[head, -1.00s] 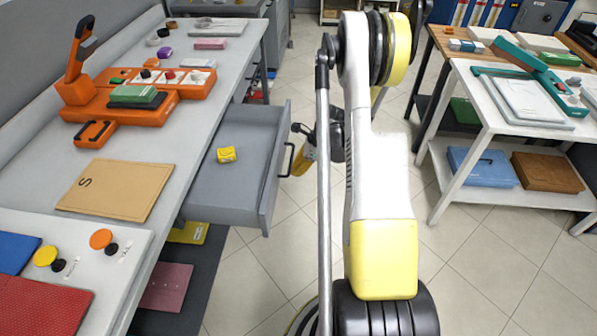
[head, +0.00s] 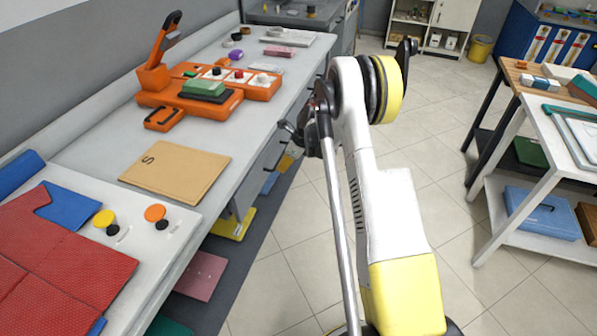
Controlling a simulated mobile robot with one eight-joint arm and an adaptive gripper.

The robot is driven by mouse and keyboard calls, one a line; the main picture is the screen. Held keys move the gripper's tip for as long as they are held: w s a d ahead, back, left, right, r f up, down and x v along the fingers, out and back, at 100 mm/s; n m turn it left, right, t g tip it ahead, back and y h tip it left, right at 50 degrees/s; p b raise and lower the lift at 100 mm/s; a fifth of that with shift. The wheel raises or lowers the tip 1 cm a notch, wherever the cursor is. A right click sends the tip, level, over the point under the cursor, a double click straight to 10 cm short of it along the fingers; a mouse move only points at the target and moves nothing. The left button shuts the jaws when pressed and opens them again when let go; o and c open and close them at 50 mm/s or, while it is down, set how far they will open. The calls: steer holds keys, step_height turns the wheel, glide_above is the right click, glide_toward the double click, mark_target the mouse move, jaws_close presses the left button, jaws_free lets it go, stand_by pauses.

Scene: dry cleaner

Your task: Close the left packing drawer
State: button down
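The left packing drawer (head: 268,163) is under the long grey table on the left, in the head view. Its grey front is now at or very near the table's edge, and its inside no longer shows. Its dark handle (head: 279,158) is on the front. My gripper (head: 291,132) is beside the drawer front, at the far end of my arm. My arm partly hides it, and I cannot tell whether it touches the drawer or how its fingers stand.
The grey table (head: 250,108) carries an orange press (head: 195,100) and a tan board (head: 176,170). Below it are a yellow item (head: 232,225) and a pink item (head: 202,275). A white table (head: 505,190) stands at the right. Tiled floor (head: 430,215) between is clear.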

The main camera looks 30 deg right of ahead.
steer(key=shift+w+a, duration=0.85)
steer(key=shift+w, duration=0.2)
steer(key=s+d+r+p, duration=0.2)
steer(key=s+d+r, duration=0.3)
steer(key=r, duration=0.3)
steer(key=shift+s+d+r+p, duration=0.2)
steer(key=shift+s+p, duration=0.1)
steer(key=shift+s, duration=0.35)
